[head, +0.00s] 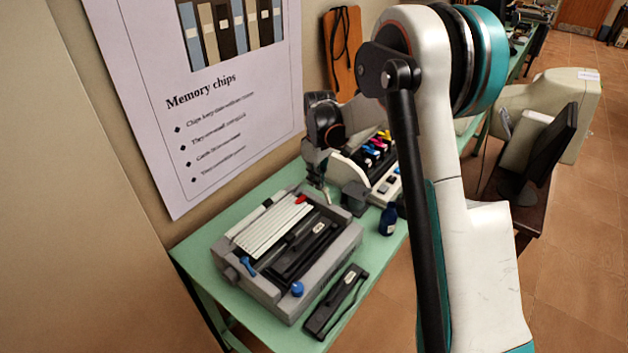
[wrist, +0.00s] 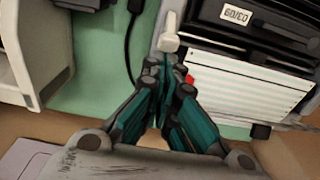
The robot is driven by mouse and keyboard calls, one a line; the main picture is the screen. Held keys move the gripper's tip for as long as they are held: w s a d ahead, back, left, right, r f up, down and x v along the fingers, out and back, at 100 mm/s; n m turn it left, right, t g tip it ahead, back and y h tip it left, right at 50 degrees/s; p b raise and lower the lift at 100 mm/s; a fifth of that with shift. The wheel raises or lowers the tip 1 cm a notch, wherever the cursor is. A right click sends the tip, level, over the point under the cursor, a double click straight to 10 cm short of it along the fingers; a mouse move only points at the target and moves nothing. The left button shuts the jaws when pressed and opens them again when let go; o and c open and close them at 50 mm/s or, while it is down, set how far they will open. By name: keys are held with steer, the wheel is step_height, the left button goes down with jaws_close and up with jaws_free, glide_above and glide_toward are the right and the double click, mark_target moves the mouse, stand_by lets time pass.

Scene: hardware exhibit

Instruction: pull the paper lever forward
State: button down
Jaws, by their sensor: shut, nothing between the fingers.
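A grey printer-like machine (head: 340,250) with a white slatted panel sits on the green table; part of it also shows at right in the wrist view (wrist: 250,75). In the wrist view a pale lever with a rounded end (wrist: 169,40) stands at the machine's edge, just past my fingertips. A red piece (wrist: 189,80) is close beside my fingers; it also shows in the head view (head: 301,199). I cannot tell for sure which is the paper lever. My gripper (wrist: 166,68) is shut and empty, very near the pale lever; contact is unclear.
A blue knob (head: 297,289) and a blue lever (head: 247,265) are on the machine's near side. A colourful cartridge unit (head: 375,155) stands behind. A wall poster (head: 215,130) hangs at left.

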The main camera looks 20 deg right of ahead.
mark_target(324, 188)
steer(key=shift+s+d+r+t+y, duration=0.25)
steer(key=shift+s+d+t+y, duration=0.1)
steer(key=shift+s+t+y, duration=0.15)
steer(key=shift+s+d+r+t+y, duration=0.3)
steer(key=shift+s+d+t, duration=0.1)
steer(key=shift+t, duration=0.2)
steer(key=s+t+y, duration=0.1)
steer(key=d+t+b, duration=0.1)
steer(key=s+d+t+y+b, duration=0.1)
steer(key=shift+s+r+y, duration=0.25)
steer(key=shift+s+y, duration=0.05)
steer(key=shift+s, duration=0.05)
steer(key=shift+a+r, duration=0.1)
steer(key=shift+r, duration=0.15)
steer(key=shift+r+p, duration=0.4)
steer(key=shift+r, duration=0.25)
